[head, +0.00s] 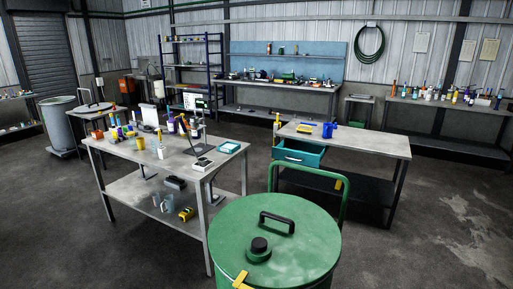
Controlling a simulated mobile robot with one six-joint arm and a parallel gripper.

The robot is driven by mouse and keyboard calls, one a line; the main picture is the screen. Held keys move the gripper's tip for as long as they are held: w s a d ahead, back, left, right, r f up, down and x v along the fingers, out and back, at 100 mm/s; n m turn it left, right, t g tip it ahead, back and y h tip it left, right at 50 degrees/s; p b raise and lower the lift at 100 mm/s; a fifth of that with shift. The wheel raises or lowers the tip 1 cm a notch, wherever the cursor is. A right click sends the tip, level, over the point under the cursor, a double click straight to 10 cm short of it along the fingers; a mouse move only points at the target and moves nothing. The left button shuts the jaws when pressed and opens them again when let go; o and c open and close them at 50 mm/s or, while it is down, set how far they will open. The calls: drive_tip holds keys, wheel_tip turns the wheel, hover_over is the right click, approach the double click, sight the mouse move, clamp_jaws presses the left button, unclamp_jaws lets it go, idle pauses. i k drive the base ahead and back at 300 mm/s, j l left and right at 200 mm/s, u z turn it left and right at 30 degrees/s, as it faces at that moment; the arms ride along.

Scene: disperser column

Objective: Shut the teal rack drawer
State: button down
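The teal drawer (299,158) is under the left end of the right-hand worktable (360,142). It stands pulled out past the table's front edge, and its dark inside shows from above. A handle shows on its front face. I cannot make out anything lying inside it. My gripper is not in view.
A large green lidded drum (305,240) with a green push rail (345,165) stands in the near foreground, before the drawer. A cluttered workbench (180,162) is to the left. Bare floor (440,225) lies open to the right.

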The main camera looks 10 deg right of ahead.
sight(302, 149)
drive_tip(key=i+l, duration=0.1)
drive_tip(key=l, duration=0.35)
drive_tip(key=i+l, duration=0.15)
drive_tip(key=l, duration=0.3)
drive_tip(key=i+l, duration=0.1)
drive_tip(key=l, duration=0.35)
drive_tip(key=i+l, duration=0.1)
drive_tip(key=l, duration=0.3)
drive_tip(key=i+l, duration=0.15)
drive_tip(key=l, duration=0.3)
drive_tip(key=i+l+u, duration=0.1)
drive_tip(key=l, duration=0.35)
drive_tip(key=i+l+u, duration=0.1)
drive_tip(key=i+l, duration=2.3)
drive_tip(key=i+j, duration=0.25)
drive_tip(key=i, duration=0.25)
drive_tip(key=i+j, duration=0.25)
drive_tip(key=i, duration=0.2)
drive_tip(key=i+j, duration=0.3)
drive_tip(key=i, duration=0.2)
